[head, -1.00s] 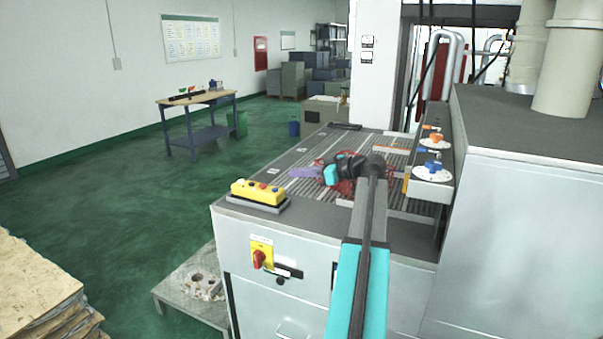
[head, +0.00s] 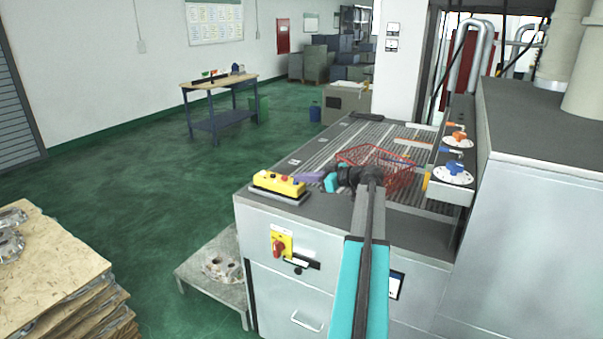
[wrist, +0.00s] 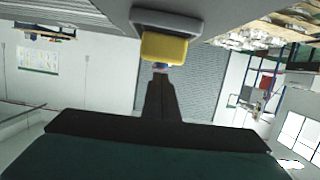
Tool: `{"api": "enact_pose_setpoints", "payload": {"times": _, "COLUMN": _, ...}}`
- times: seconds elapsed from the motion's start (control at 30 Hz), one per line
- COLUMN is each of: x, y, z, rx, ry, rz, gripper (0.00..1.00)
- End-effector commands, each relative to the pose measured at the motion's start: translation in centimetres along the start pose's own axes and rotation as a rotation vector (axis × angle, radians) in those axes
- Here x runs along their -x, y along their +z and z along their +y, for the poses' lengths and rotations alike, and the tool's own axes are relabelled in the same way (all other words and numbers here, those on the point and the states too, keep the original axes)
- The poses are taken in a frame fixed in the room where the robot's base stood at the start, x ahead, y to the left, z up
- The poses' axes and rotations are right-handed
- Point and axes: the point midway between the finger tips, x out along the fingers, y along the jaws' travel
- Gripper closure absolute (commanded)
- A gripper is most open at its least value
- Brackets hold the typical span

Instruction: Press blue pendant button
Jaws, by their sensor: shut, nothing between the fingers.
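The yellow pendant (head: 277,184) lies in its dark grey cradle on the near left corner of the machine's bench top. Small red buttons show on its upper face; I cannot clearly make out the blue one in the head view. In the wrist view the pendant (wrist: 165,49) is straight ahead of the dark fingers (wrist: 159,74). A small bluish and reddish spot shows between fingertips and pendant. I cannot tell whether they touch.
A red wire basket (head: 385,167) stands on the slatted bench top (head: 340,135) behind my wrist. Valve knobs (head: 455,172) are on the panel at right. A yellow switch with red handle (head: 281,245) is on the bench front. Green floor left is open.

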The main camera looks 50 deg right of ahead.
Motion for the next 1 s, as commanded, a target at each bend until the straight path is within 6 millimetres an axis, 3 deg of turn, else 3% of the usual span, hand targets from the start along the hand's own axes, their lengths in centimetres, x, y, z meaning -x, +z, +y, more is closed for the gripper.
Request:
{"api": "enact_pose_setpoints", "payload": {"times": 0.53, "x": -0.2, "y": 0.4, "z": -0.1, "rx": 0.001, "ry": -0.001, "rz": 0.0, "gripper": 1.0}}
{"api": "enact_pose_setpoints", "payload": {"times": 1.0, "x": -0.7, "y": 2.0, "z": -0.1, "rx": 0.001, "ry": -0.002, "rz": -0.002, "gripper": 1.0}}
